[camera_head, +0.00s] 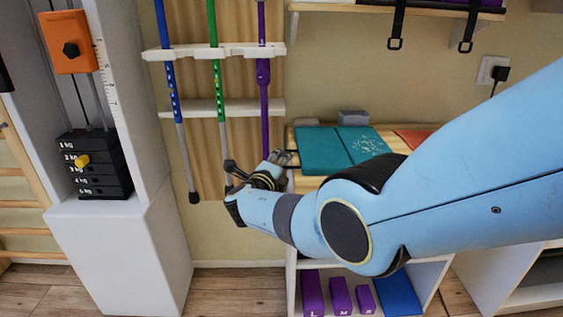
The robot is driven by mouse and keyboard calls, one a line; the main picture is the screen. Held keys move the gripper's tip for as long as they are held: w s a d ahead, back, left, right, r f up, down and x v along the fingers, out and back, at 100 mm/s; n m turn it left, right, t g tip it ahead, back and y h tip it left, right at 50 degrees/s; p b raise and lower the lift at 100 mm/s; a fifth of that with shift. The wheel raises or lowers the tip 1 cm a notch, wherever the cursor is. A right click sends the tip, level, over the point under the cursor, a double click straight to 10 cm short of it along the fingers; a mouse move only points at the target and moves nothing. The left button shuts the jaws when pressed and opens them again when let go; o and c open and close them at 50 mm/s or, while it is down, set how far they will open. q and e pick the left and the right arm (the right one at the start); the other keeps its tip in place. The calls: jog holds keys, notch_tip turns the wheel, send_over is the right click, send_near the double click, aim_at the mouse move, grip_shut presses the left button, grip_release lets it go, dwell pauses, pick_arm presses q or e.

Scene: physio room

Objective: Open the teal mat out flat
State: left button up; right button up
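The teal mat (323,151) lies on the wooden top of the low shelf unit, in the middle of the view. It shows two panels side by side with a dark line between them; the right panel bears a pale printed pattern. Both panels look flat. My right arm reaches in from the right and passes in front of the shelf top. My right gripper (256,163) is left of the mat, apart from it in the picture, with its dark fingers spread and nothing seen between them. My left gripper is not in view.
A grey block (354,117) stands behind the mat and an orange-red flat item (413,138) lies right of it. Blue, green and purple poles (215,80) hang on the wall rack near my gripper. A weight stack (93,165) stands left. Purple blocks (313,292) sit below.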

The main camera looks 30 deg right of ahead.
jog(key=shift+s, duration=0.1)
jog(key=v, duration=0.7)
jog(key=shift+a, duration=0.2)
jog(key=shift+s+f, duration=0.1)
